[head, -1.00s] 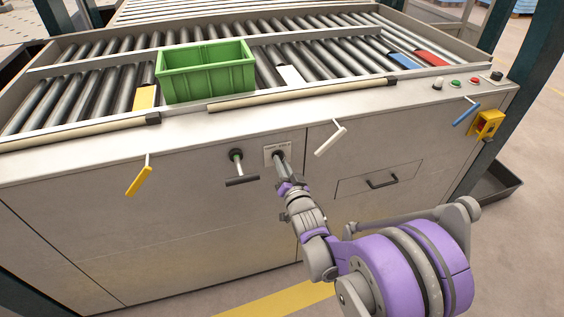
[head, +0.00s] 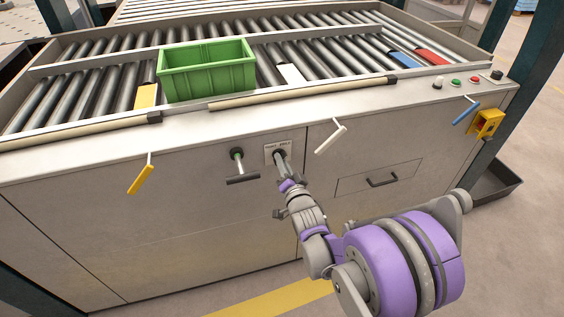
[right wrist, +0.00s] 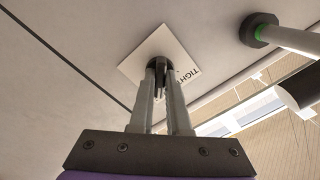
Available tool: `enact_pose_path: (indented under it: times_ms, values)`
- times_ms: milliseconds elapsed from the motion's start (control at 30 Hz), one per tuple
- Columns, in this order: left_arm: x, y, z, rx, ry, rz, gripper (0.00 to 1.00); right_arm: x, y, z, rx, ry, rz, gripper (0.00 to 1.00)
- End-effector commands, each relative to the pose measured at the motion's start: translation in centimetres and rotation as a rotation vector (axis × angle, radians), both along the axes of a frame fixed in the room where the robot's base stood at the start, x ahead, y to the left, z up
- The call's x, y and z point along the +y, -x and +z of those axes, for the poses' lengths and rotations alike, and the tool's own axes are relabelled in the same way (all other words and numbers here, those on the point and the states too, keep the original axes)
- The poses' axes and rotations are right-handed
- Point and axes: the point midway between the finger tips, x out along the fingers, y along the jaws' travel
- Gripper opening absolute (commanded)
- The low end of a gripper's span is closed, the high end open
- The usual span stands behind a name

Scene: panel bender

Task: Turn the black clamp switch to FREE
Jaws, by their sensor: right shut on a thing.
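The black clamp switch (right wrist: 160,66) sits on a white label plate (right wrist: 135,65) on the machine's front panel. In the right wrist view, part of a word reading "TIGH" shows at the plate's right side; the rest of the label is covered. My right gripper (head: 280,157) is at the switch, and its two fingers are shut on the black knob, as the right wrist view also shows (right wrist: 161,78). The fingers hide much of the switch, so I cannot tell its exact setting. In the head view the label plate (head: 269,148) shows around the fingertips. My left gripper is not in view.
A black T-handle with a green collar (head: 239,168) stands close left of the switch. A white lever (head: 330,137) is close right, and a yellow lever (head: 140,178) farther left. A drawer handle (head: 382,180) is lower right. A green crate (head: 206,80) stands on the rollers.

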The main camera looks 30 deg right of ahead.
Motion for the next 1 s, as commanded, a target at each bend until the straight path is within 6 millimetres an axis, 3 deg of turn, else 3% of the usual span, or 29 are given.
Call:
enact_pose_path:
  times_ms: [67, 100, 233, 633, 1000]
  values:
    - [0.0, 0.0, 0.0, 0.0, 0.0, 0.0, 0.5, 0.0, 0.0, -0.1, 0.002, -0.002, 0.001, 0.0]
    - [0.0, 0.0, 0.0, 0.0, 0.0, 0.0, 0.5, 0.0, 0.0, -0.1, 0.001, -0.002, 0.0, 0.22]
    - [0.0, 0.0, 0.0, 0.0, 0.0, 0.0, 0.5, 0.0, 0.0, 0.0, 0.001, -0.001, 0.0, 0.45]
    - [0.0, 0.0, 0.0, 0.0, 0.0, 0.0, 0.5, 0.2, 0.8, 0.0, 0.0, 0.0, 0.0, 0.45]
    - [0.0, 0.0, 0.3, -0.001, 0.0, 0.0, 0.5, 1.8, 7.7, 0.0, 0.001, 0.0, -0.001, 0.45]
